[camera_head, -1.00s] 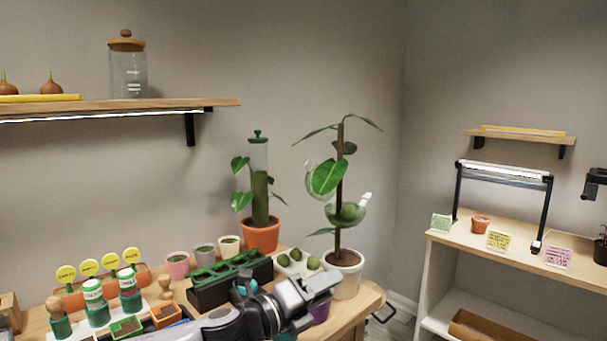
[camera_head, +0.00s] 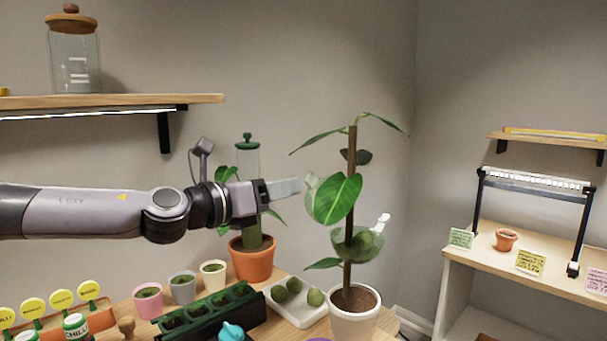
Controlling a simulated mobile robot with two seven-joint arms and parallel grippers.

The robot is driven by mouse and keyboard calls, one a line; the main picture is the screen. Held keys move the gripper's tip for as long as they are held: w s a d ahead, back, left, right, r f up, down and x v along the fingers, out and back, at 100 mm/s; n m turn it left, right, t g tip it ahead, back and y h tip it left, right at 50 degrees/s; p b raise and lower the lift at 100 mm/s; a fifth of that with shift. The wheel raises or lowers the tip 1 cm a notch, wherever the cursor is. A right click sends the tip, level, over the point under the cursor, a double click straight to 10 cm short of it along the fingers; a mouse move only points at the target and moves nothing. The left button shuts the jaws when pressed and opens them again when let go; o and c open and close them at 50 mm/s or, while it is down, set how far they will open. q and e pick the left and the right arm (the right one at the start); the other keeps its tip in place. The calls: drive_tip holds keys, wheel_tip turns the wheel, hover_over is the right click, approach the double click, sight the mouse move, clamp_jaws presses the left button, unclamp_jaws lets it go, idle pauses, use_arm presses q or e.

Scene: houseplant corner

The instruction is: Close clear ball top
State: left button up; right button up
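The clear ball is open around the stem of the plant in the white pot (camera_head: 352,318). Its lower cup (camera_head: 345,246) holds a green moss ball (camera_head: 362,243) and has a white tab (camera_head: 383,220) on its right. Its clear top (camera_head: 312,188) is swung up to the left, partly hidden behind a large leaf (camera_head: 338,199). My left gripper (camera_head: 291,187) points right, with its tips just left of the clear top. I cannot tell whether they touch it, nor whether the fingers are apart. My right gripper is not in view.
A plant with a clear tube (camera_head: 247,160) in an orange pot (camera_head: 252,262) stands behind my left gripper. A white tray (camera_head: 300,315) of moss balls, a dark planter (camera_head: 212,312) and small pots (camera_head: 148,300) stand below. Free air lies right of the plant.

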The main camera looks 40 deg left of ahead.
sight(307, 176)
use_arm(q)
drive_tip(key=shift+w+a+r+p, duration=0.1)
drive_tip(key=shift+w+r+p, duration=0.05)
drive_tip(key=shift+w+p, duration=0.5)
drive_tip(key=shift+w+a+r+p, duration=0.1)
drive_tip(key=shift+w+p, duration=0.3)
drive_tip(key=shift+w, duration=0.4)
drive_tip(key=shift+w+a+r+p, duration=0.1)
drive_tip(key=shift+w+r+p, duration=0.05)
drive_tip(key=shift+w+p, duration=0.5)
drive_tip(key=shift+w+d, duration=0.25)
drive_tip(key=shift+w, duration=0.65)
drive_tip(key=shift+w+p, duration=0.2)
drive_tip(key=shift+p, duration=0.2)
drive_tip(key=shift+w+a, duration=0.15)
drive_tip(key=shift+w, duration=0.1)
clamp_jaws()
